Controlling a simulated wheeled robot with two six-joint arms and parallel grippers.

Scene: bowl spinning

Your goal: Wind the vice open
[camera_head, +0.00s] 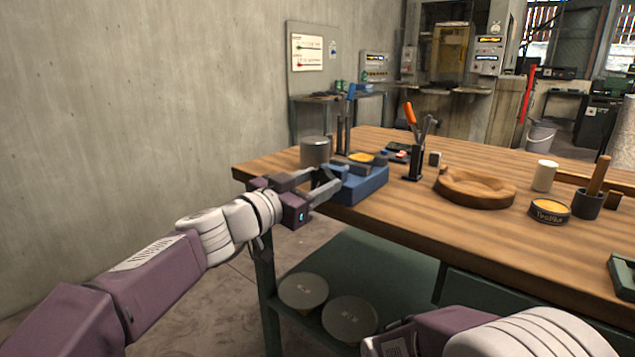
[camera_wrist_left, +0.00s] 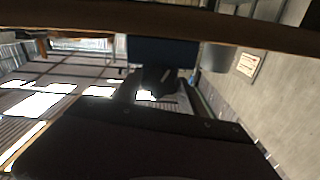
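The vice (camera_head: 362,184) is a blue block at the near left corner of the wooden bench, with dark upright parts behind it. In the left wrist view its blue side (camera_wrist_left: 162,50) shows beyond the bench edge. My left gripper (camera_head: 329,180) is at the vice's left front side, its grey fingers reaching to it. The fingertips are dark against the vice, so I cannot tell whether they hold its handle. The handle itself is not clearly visible.
On the bench (camera_head: 460,235) stand a grey cylinder (camera_head: 316,151), a tool holder (camera_head: 413,163), a round wooden tray (camera_head: 475,201), a yellow-topped tin (camera_head: 550,212) and a white cup (camera_head: 544,176). Round lids (camera_head: 303,290) sit on the shelf below. The bench's front middle is clear.

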